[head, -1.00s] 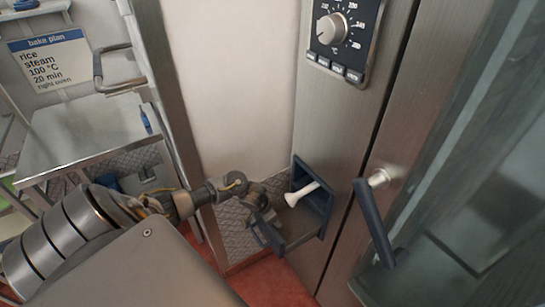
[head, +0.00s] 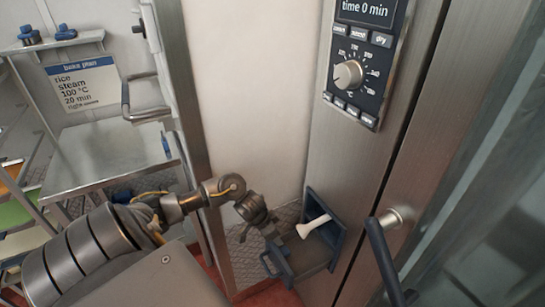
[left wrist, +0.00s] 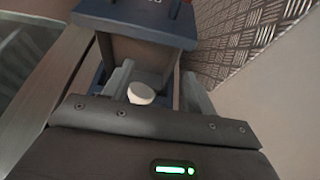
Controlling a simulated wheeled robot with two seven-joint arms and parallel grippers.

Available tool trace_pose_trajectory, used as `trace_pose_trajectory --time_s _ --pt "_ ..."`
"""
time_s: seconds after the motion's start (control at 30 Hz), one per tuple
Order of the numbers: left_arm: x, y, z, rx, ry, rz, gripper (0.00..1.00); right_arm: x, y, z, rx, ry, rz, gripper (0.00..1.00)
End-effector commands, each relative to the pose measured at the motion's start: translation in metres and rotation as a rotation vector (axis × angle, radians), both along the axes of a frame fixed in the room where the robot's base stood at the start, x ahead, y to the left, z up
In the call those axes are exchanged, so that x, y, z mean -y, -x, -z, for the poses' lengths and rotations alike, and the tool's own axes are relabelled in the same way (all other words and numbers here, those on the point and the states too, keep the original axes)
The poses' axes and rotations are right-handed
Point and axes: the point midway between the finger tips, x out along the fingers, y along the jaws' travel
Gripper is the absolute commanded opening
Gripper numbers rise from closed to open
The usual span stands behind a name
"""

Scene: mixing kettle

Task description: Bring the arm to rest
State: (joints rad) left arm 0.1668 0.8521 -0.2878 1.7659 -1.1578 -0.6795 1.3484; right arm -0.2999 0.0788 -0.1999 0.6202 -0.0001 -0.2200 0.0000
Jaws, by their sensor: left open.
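My left gripper (head: 273,234) is low in front of the steel oven, beside an open dark blue box (head: 310,262) set in the oven front. A white stick with a flared end (head: 313,226) juts out of the box, close to the gripper. In the left wrist view my left gripper (left wrist: 157,88) is open, with its two fingers apart. A round white end (left wrist: 141,93) shows between or just beyond them; I cannot tell whether it touches a finger. The blue box (left wrist: 135,22) lies ahead. My right gripper is not in view.
The oven's control panel (head: 352,75) has a dial and reads "time 0 min". A dark door handle (head: 384,255) stands out right of the box. A steel post (head: 195,130) and a steel cart (head: 100,155) are on the left. A "bake plan" sign (head: 85,85) hangs behind.

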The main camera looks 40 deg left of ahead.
Motion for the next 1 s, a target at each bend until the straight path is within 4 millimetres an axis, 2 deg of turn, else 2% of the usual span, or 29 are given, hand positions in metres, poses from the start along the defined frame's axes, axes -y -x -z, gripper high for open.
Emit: trace_pose_trajectory --time_s 0.57,0.67,0.77,0.83,0.9,1.0 --pt "0.0 0.001 -0.002 0.0 0.0 -0.001 0.57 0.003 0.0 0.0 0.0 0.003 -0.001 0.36" --pt "0.005 0.002 0.0 0.007 0.001 0.008 0.57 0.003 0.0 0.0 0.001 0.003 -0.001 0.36" --pt "0.033 0.006 0.008 0.053 0.0 0.047 0.57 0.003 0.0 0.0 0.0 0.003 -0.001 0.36" --pt "0.069 0.014 0.013 0.116 -0.004 0.083 0.57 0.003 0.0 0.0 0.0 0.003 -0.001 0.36" --pt "0.106 0.028 0.012 0.182 -0.022 0.095 0.57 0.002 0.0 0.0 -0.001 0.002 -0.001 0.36" --pt "0.137 0.055 0.003 0.219 -0.054 0.066 0.57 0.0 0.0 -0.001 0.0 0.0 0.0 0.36"
